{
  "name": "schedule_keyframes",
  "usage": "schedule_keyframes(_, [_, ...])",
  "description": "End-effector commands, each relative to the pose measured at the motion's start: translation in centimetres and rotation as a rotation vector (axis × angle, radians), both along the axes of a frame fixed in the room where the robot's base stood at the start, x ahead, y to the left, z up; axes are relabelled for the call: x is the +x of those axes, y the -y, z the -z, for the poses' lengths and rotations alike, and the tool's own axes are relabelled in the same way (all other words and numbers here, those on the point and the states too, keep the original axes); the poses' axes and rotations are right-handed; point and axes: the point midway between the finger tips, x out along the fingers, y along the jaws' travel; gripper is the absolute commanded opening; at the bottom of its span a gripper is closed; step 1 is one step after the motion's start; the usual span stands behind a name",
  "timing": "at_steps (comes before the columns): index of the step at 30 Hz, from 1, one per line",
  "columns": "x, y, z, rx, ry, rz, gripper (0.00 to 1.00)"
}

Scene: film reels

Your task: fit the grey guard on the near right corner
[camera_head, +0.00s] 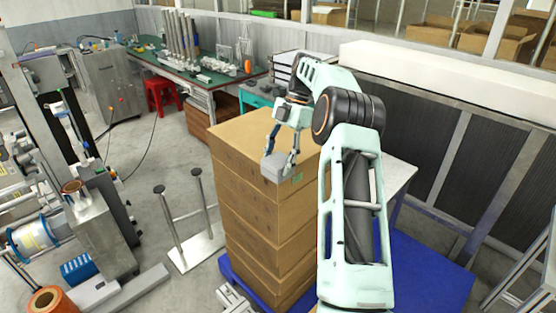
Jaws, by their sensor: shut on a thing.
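The grey guard (275,167) is a small blocky piece between the fingertips of my gripper (283,155). My gripper points down and is shut on it. The guard shows over the top of a tall stack of brown cardboard boxes (247,193), toward its front edge. I cannot tell whether it touches the top or hangs just above it. My arm hides the right part of the stack, including part of its right side. A small green mark (297,179) shows on the box just right of the guard.
The stack stands on a blue pallet (233,275). A metal stand with two posts (183,230) is close to its left. Machinery with reels (75,205) fills the left side. A green workbench (190,65) and dark panels (440,120) stand behind.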

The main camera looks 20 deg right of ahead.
Motion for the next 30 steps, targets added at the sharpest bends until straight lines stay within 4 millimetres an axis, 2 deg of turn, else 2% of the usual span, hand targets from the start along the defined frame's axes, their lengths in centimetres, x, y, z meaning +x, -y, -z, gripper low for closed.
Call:
schedule_keyframes(10, [0.0, 0.0, 0.8, 0.001, -0.001, 0.000, 0.29])
schedule_keyframes(11, [0.0, 0.0, 0.8, 0.001, -0.001, 0.000, 0.57])
schedule_keyframes(15, [0.0, 0.0, 0.8, 0.001, -0.001, 0.000, 0.71])
schedule_keyframes(24, [0.0, 0.0, 0.6, 0.000, 0.000, 0.000, 0.71])
schedule_keyframes(30, [0.2, 0.3, -1.1, 0.000, 0.002, 0.001, 0.71])
